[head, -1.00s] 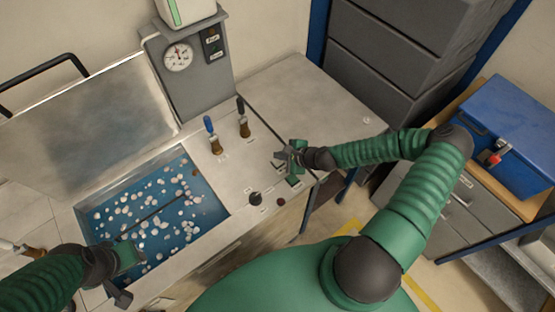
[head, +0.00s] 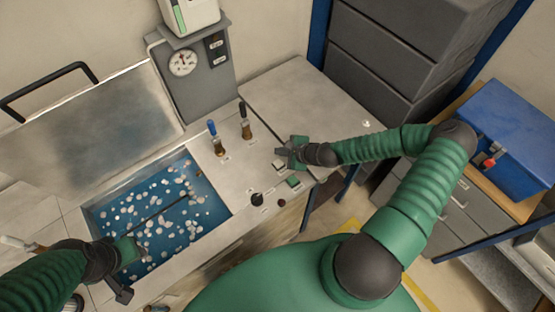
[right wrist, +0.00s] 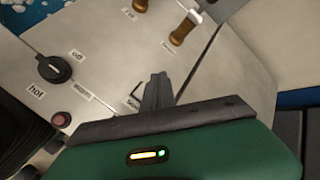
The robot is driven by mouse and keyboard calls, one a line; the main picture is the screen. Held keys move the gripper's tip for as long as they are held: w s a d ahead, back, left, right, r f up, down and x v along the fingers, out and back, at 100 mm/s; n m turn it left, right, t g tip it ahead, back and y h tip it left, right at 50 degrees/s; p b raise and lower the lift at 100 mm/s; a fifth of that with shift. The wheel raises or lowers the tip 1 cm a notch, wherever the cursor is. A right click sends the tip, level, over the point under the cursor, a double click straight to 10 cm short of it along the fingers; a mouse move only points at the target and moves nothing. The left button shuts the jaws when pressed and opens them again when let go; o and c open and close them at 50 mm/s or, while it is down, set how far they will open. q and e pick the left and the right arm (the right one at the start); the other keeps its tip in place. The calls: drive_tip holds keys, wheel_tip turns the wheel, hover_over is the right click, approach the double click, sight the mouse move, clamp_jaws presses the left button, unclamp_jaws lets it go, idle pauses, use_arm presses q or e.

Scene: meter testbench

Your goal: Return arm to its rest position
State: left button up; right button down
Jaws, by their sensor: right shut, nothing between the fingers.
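My right gripper (head: 281,154) is shut and empty, held over the right part of the bench panel (head: 240,176), near the panel's right edge. Its shut fingers also show in the right wrist view (right wrist: 158,92), partly covering a small label. My right arm reaches in from the right with its elbow bent. My left gripper (head: 132,268) is at the lower left, over the near left side of the blue basin; whether its fingers are open or shut is unclear.
Two valve handles (head: 212,130) (head: 243,112), a black knob (head: 257,199) and a red-brown button (right wrist: 61,119) stand on the panel. A gauge box (head: 195,85) rises behind. A blue toolbox (head: 510,135) is at right.

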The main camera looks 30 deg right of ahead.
drive_tip(key=s+a+f+n+g+b, duration=0.1)
drive_tip(key=a+n, duration=0.1)
drive_tip(key=s+a+f+n+g+b, duration=0.1)
drive_tip(key=s+n, duration=0.1)
drive_tip(key=s+a+f+n+g+y+b, duration=0.1)
drive_tip(key=a+n, duration=0.1)
drive_tip(key=n, duration=0.1)
drive_tip(key=shift+s+a+f+b, duration=0.25)
drive_tip(key=shift+a+b, duration=0.1)
drive_tip(key=shift+b, duration=0.05)
drive_tip(key=s+n, duration=0.1)
drive_tip(key=s+a+n+g+b, duration=0.1)
drive_tip(key=s+n+g+b, duration=0.1)
drive_tip(key=n, duration=0.1)
drive_tip(key=shift+a+f, duration=0.2)
drive_tip(key=shift+f, duration=0.1)
drive_tip(key=n, duration=0.1)
drive_tip(key=s+n+b, duration=0.1)
drive_tip(key=n+g+h+b, duration=0.1)
drive_tip(key=shift+s+a+r, duration=0.25)
drive_tip(key=shift+s+r, duration=0.1)
drive_tip(key=s+a+r+n+h+b, duration=0.2)
drive_tip(key=s+a+r+n+b, duration=0.2)
drive_tip(key=r+n, duration=0.5)
drive_tip(key=shift+s+a+r+n+h+b, duration=0.15)
drive_tip(key=shift+s+a+n+h+b, duration=0.2)
drive_tip(key=shift+s+b, duration=0.4)
